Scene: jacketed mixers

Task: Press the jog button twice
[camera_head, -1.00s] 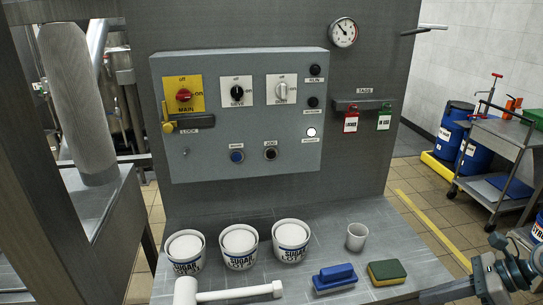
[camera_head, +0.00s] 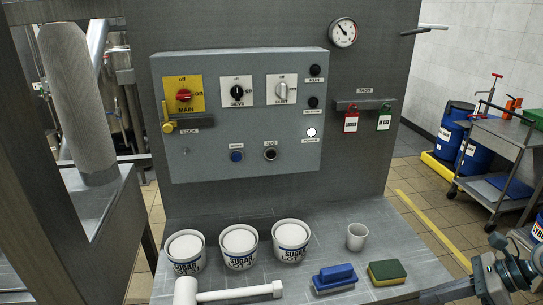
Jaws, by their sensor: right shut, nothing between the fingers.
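The jog button (camera_head: 270,154) is a round black button in a pale ring, under a JOG label low on the grey control panel (camera_head: 215,158). A blue button (camera_head: 237,156) sits to its left. My right gripper (camera_head: 436,294) is at the lower right edge, low over the bench front, far from the panel. It is shut and empty, and its tips are small and dark here. My left gripper is not in view.
The panel also has a red main switch (camera_head: 183,95), two more knobs and a lit white lamp (camera_head: 311,132). On the bench stand three sugar tubs (camera_head: 240,262), a cup (camera_head: 357,236), a blue brush (camera_head: 335,277), a sponge (camera_head: 386,272) and a white mallet (camera_head: 235,294).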

